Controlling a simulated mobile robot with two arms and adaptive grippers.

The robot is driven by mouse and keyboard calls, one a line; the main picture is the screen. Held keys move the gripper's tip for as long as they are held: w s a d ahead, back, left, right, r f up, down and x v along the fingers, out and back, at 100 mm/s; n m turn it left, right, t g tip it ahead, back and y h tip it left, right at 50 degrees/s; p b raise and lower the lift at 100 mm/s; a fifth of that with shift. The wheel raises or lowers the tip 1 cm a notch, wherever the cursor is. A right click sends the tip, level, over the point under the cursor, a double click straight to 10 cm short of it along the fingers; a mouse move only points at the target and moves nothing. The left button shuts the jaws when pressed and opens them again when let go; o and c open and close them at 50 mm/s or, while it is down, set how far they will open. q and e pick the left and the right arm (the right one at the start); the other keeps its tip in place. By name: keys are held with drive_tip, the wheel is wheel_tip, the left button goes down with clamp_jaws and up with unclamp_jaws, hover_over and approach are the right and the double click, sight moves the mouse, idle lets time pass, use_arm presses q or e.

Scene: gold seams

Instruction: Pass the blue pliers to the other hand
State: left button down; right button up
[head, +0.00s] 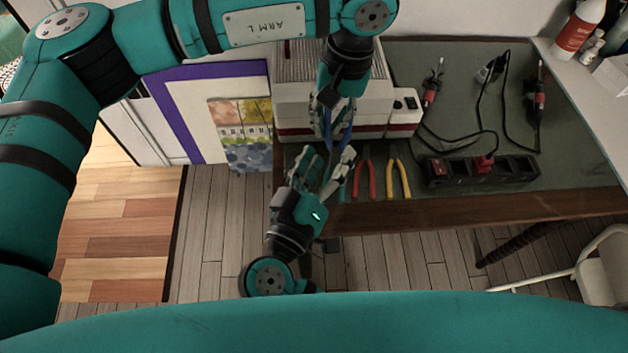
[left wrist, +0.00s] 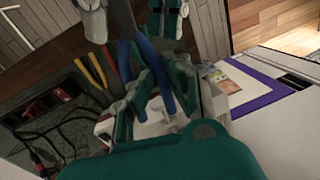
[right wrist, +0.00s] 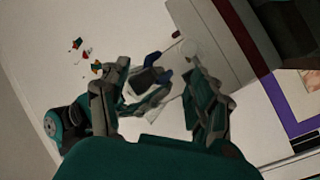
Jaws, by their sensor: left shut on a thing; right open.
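The blue pliers (head: 342,134) hang from my left gripper (head: 336,122), which is shut on their blue handles. In the left wrist view, the handles (left wrist: 156,72) run between the left fingers (left wrist: 155,105), and the dark head points away to the top. My right gripper (head: 324,166) is open just below, pointing up at the left one. Its two fingers (left wrist: 130,18) stand on either side of the pliers' dark head, and I cannot tell whether they touch it. In the right wrist view, a bit of blue handle (right wrist: 163,78) shows between the open right fingers (right wrist: 155,95).
Red pliers (head: 363,180) and yellow pliers (head: 399,180) lie on the workbench (head: 440,212) right of my grippers. A white and red machine (head: 290,108) stands behind. A power strip (head: 480,171) and soldering irons (head: 538,98) with cables lie further right.

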drive_tip(key=shift+x, duration=1.1)
clamp_jaws()
use_arm(q)
drive_tip(key=c, duration=1.2)
unclamp_jaws()
drive_tip(key=shift+a, duration=0.1)
use_arm(e)
drive_tip(key=shift+d+r, duration=0.1)
